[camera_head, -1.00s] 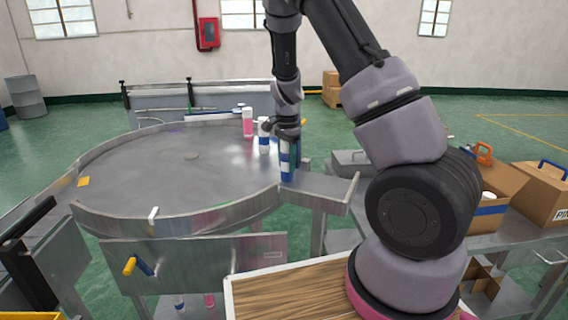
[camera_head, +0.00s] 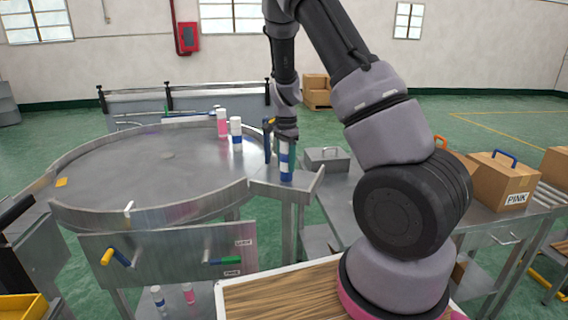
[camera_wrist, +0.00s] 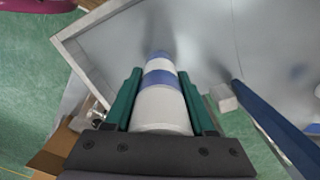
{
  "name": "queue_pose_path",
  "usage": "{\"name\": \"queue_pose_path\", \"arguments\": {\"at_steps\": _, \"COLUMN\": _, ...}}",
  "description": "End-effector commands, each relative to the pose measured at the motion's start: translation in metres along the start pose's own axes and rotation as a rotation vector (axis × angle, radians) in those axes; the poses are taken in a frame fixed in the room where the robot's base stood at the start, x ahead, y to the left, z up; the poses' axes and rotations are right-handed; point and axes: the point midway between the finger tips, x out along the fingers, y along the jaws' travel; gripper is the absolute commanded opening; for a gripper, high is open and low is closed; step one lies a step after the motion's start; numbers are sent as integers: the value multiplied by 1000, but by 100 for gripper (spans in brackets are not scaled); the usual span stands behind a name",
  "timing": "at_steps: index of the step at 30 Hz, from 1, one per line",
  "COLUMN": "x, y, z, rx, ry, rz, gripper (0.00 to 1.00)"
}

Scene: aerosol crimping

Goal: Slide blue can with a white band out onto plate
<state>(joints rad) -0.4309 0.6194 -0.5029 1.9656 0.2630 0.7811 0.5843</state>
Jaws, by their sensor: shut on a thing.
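A blue can with a white band (camera_head: 286,172) stands upright on the metal plate (camera_head: 305,183) at the right side of the round table. It also shows in the wrist view (camera_wrist: 160,88). My gripper (camera_head: 287,140) comes down over the can from above. In the wrist view its green fingers (camera_wrist: 160,104) are shut on the can, one on each side. The can's upper part is partly hidden by the gripper in the head view.
A round metal table (camera_head: 130,175) with a raised rim lies to the left. On it stand a blue-and-white can (camera_head: 236,133) and a pink-and-white can (camera_head: 222,124). A blue-handled lever (camera_head: 268,140) is beside the can. Boxes (camera_head: 503,182) stand on the right.

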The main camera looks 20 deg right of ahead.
Motion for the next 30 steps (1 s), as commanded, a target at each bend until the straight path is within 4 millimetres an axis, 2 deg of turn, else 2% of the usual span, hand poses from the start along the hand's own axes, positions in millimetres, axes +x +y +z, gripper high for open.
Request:
{"name": "queue_pose_path", "arguments": {"at_steps": 13, "x": 0, "y": 0, "z": -2, "rx": -2, "ry": 0, "rz": 0, "gripper": 0}}
{"name": "queue_pose_path", "arguments": {"at_steps": 14, "x": 0, "y": 0, "z": -2, "rx": -2, "ry": 0, "rz": 0, "gripper": 63}}
{"name": "queue_pose_path", "arguments": {"at_steps": 16, "x": 0, "y": 0, "z": -2, "rx": -2, "ry": 0, "rz": 0, "gripper": 89}}
{"name": "queue_pose_path", "arguments": {"at_steps": 26, "x": -1, "y": 0, "z": -2, "rx": -2, "ry": 0, "rz": -1, "gripper": 90}}
{"name": "queue_pose_path", "arguments": {"at_steps": 30, "x": -14, "y": -1, "z": -2, "rx": -2, "ry": 0, "rz": -4, "gripper": 90}}
